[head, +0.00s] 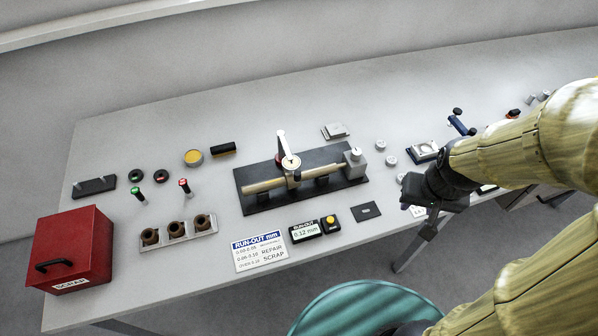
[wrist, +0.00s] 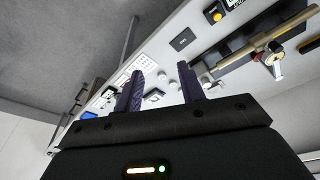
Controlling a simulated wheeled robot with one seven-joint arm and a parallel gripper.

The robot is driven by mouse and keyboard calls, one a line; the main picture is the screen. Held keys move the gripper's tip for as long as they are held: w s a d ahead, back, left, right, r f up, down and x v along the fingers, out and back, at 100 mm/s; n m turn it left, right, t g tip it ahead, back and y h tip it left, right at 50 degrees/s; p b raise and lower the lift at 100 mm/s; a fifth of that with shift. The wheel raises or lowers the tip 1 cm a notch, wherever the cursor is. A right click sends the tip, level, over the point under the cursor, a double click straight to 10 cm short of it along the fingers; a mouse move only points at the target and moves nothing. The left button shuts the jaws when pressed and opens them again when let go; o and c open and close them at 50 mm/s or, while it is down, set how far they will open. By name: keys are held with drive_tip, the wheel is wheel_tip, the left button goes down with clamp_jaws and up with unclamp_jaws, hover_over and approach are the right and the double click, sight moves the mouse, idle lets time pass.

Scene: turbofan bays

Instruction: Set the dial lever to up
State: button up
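The run-out fixture is a dark base plate (head: 262,203) in the middle of the table, carrying a brass-coloured shaft (head: 262,186). A white dial lever (head: 282,143) stands above the shaft at the dial, pointing up and slightly left in the head view. In the wrist view the lever (wrist: 277,69) shows at the right, beside the shaft (wrist: 288,30). My gripper (head: 418,212) is to the right of the fixture, near the table's front edge, apart from the lever. In the wrist view its two dark fingers (wrist: 158,90) are spread with nothing between them.
A run-out readout (head: 305,232) with a yellow button (head: 330,222) and a run-out chart (head: 259,251) lie before the fixture. A red scrap box (head: 88,236) stands at the left. A tray of brown bushings (head: 178,237) is near it. A teal round object (head: 350,306) is below the table edge.

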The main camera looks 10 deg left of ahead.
sight(297, 173)
drive_tip(key=w+a+f+n+t+y+b, duration=0.25)
drive_tip(key=w+f+n+t+b, duration=0.4)
drive_tip(key=w+f+b, duration=0.5)
drive_tip(key=w+a+f+n+g+y+b, duration=0.1)
drive_tip(key=w+a+f+n+y+b, duration=0.2)
drive_tip(key=a+f+n+y+b, duration=0.25)
drive_tip(key=s+a+r+n+g+y+b, duration=0.1)
drive_tip(key=s+a+n+g+y+b, duration=0.1)
drive_tip(key=s+y, duration=0.4)
drive_tip(key=a+n+g+y, duration=0.1)
drive_tip(key=g+y, duration=0.1)
drive_tip(key=y, duration=0.1)
drive_tip(key=shift+s+a+r+y, duration=0.25)
drive_tip(key=shift+a+r+y, duration=0.05)
drive_tip(key=shift+a+r, duration=0.1)
drive_tip(key=p+x, duration=0.1)
drive_tip(key=x, duration=1.6)
drive_tip(key=shift+w+a, duration=0.15)
